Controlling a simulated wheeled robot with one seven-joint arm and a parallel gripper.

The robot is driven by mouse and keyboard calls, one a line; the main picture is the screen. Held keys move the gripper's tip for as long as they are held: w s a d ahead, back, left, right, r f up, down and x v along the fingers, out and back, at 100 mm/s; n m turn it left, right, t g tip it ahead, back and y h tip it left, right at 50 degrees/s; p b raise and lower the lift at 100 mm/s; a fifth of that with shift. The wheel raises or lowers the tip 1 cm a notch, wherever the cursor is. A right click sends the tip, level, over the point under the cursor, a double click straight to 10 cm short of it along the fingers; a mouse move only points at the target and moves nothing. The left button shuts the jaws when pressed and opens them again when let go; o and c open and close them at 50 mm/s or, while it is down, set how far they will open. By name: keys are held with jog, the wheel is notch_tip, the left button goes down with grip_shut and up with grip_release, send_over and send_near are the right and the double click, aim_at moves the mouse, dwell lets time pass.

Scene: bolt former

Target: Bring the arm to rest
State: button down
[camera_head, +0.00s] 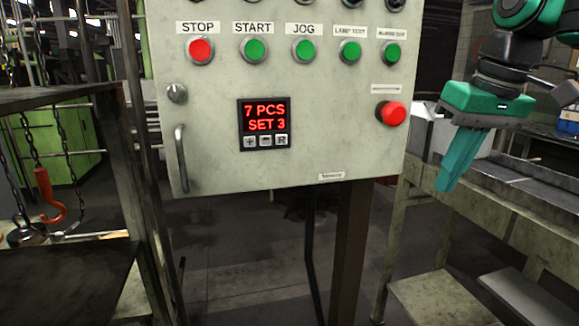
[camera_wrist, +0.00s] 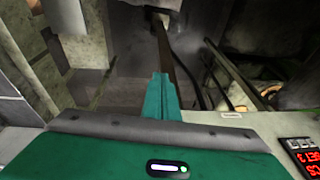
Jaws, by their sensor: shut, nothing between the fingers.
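My gripper (camera_head: 445,188) hangs at the right of the head view, its green fingers pointing down and a little left. It is shut and empty. It is to the right of the grey control panel (camera_head: 225,172) and apart from it in the picture. In the wrist view my gripper's closed fingers (camera_wrist: 160,80) point away toward the dark floor. Part of my arm (camera_head: 515,45) shows above the gripper, cut off by the frame edge.
The panel has a red STOP button (camera_head: 201,50), several green buttons, a display (camera_head: 264,118) reading "7 PCS SET 3" and a red mushroom button (camera_head: 391,114). A metal bench (camera_head: 500,195) stands behind my gripper at right. An orange hook (camera_head: 47,190) hangs on chains at left.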

jog(key=s+d+f+m+g, duration=0.1)
jog(key=s+d+f, duration=0.3)
jog(key=f, duration=0.4)
jog(key=s+d+f+m, duration=0.4)
jog(key=s+f, duration=0.3)
jog(key=f, duration=0.2)
jog(key=s+d+f+m+g+h, duration=0.1)
jog(key=s+d+f+m, duration=0.2)
jog(key=s+d+f, duration=0.2)
notch_tip(320, 180, down, 3)
jog(key=shift+s+d+f+g, duration=0.15)
jog(key=shift+s+d+g, duration=0.15)
jog(key=shift+s, duration=0.15)
jog(key=shift+w+f, duration=0.2)
jog(key=shift+w, duration=0.45)
